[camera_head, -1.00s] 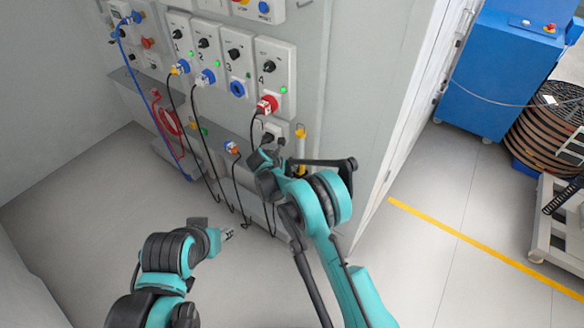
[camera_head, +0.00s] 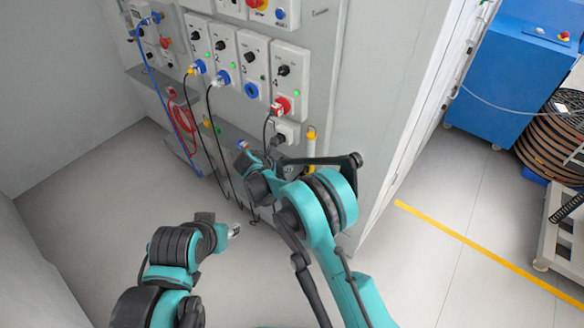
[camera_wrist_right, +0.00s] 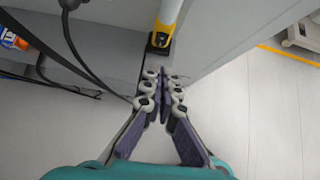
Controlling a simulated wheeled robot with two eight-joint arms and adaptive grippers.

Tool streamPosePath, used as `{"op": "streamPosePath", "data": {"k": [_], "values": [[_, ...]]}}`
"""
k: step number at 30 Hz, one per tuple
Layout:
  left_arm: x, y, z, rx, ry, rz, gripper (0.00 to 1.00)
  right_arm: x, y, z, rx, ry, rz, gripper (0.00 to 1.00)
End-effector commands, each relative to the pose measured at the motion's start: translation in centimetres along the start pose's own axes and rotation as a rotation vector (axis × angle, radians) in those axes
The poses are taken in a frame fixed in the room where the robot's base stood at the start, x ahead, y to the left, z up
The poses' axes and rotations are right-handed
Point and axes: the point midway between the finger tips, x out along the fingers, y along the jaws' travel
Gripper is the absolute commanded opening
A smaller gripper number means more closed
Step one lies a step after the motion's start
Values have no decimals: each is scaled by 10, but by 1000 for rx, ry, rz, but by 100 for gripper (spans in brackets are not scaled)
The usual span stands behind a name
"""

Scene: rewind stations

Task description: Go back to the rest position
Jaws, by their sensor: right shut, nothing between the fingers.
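My right arm reaches up toward the wall of switch panels in the head view. Its gripper (camera_head: 268,161) is partly hidden there behind its own wrist, low in front of the panel wall. In the right wrist view my right gripper (camera_wrist_right: 166,76) is shut, with its fingertips together and nothing between them. It points at the foot of a yellow and white post, apart from the plugs. My left arm is bent low at the left, over bare floor. Its gripper (camera_head: 234,230) is small in view, and its opening is unclear.
Numbered switch panels (camera_head: 288,68) with plugs and hanging cables line the wall. A red plug (camera_head: 283,105) sits in panel 4. The yellow post (camera_head: 311,146) stands beside my right gripper. A blue cabinet (camera_head: 510,75) is at the right; floor (camera_head: 440,280) at front right is clear.

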Motion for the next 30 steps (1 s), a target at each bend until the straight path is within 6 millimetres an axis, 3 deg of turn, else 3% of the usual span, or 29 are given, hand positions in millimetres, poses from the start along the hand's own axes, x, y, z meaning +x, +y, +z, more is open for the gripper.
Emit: {"op": "streamPosePath", "data": {"k": [5,22,26,30], "values": [[-3,0,-2,0,0,0,40,-10,0,1,1,0,-1,0],[-3,0,-2,0,0,0,40,-12,-2,4,13,3,0,0],[-3,0,-2,0,0,0,40,-25,-19,24,119,27,3,0],[-3,0,-2,0,0,0,40,-54,-59,62,373,84,11,0]]}}
